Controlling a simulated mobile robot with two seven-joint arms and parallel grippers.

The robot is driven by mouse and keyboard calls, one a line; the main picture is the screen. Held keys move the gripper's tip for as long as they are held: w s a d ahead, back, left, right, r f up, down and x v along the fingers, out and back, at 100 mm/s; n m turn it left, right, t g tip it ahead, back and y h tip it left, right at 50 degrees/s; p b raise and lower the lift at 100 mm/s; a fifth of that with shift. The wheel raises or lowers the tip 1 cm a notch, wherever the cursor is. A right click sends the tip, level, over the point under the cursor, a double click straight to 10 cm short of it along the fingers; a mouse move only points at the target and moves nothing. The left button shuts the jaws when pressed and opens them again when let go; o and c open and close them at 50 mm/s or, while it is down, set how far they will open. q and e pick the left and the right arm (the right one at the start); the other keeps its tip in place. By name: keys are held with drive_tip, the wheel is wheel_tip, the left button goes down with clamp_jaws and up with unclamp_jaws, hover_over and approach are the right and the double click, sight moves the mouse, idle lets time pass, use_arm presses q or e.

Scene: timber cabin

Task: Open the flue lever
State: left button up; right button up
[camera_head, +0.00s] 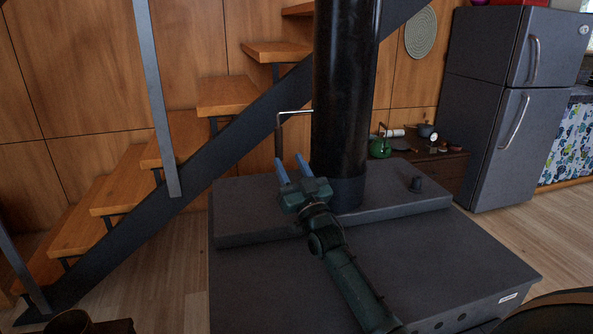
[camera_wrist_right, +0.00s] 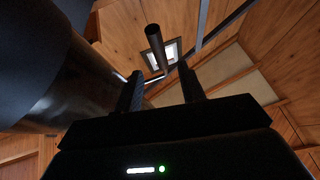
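The flue lever (camera_head: 295,112) is a thin pale rod that comes out of the left side of the black flue pipe (camera_head: 343,90) and bends down into a dark handle (camera_head: 278,142). My right gripper (camera_head: 289,159) is open and empty, its blue fingers pointing up just below the handle. In the right wrist view the dark round handle (camera_wrist_right: 155,42) shows beyond and between the spread fingertips (camera_wrist_right: 159,72). I cannot tell whether the fingers touch it. My left gripper is not in view.
The dark stove top (camera_head: 400,245) lies under my right arm, with a raised slab (camera_head: 400,200) around the pipe. Stairs (camera_head: 120,195) rise behind on the left. A green kettle (camera_head: 380,146) and grey fridge (camera_head: 500,110) are behind right.

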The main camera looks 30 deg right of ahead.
drive_tip(key=v, duration=0.3)
drive_tip(key=shift+s+f, duration=0.15)
drive_tip(key=shift+s, duration=0.05)
idle(0.3)
